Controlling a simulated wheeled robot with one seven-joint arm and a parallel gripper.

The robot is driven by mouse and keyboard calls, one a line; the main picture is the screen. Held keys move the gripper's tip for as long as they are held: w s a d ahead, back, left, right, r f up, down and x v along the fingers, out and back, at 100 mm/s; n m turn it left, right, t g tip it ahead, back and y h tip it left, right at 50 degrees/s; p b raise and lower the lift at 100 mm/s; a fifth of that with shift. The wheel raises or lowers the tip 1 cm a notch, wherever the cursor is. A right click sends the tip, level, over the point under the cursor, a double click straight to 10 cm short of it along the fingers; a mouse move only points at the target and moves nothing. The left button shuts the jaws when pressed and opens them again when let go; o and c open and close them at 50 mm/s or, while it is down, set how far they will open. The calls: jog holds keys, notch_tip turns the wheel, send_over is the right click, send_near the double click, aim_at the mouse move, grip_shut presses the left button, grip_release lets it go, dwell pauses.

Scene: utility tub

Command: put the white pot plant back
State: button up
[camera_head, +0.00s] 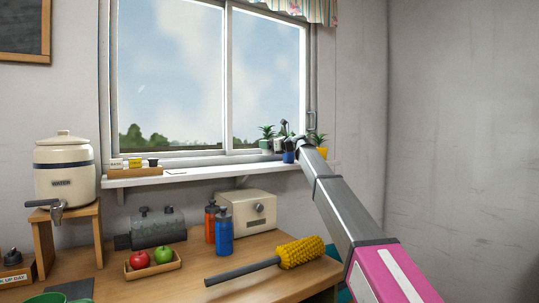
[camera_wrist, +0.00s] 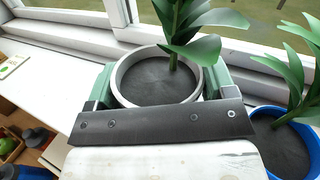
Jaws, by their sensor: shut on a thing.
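The white pot plant (camera_wrist: 157,82), with dark soil and broad green leaves, sits between the green fingers of my gripper (camera_wrist: 163,78) in the wrist view. The fingers are shut on the pot from both sides. It is at the right part of the white window sill (camera_head: 190,175). In the head view my gripper (camera_head: 291,140) is small and partly hides the white pot (camera_head: 279,146). I cannot tell whether the pot's base touches the sill.
A blue pot plant (camera_wrist: 285,143) stands close on the right in the wrist view. A yellow pot plant (camera_head: 317,140) stands at the sill's right end. A wooden tray of small jars (camera_head: 134,170) is on the left. The sill's middle is mostly clear.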

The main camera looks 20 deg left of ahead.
aim_at(270, 153)
jog(key=shift+w+d+f, duration=0.25)
jog(key=shift+w+f, duration=0.1)
jog(key=shift+f, duration=1.9)
jog(key=o, duration=1)
jog(key=shift+o, duration=0.2)
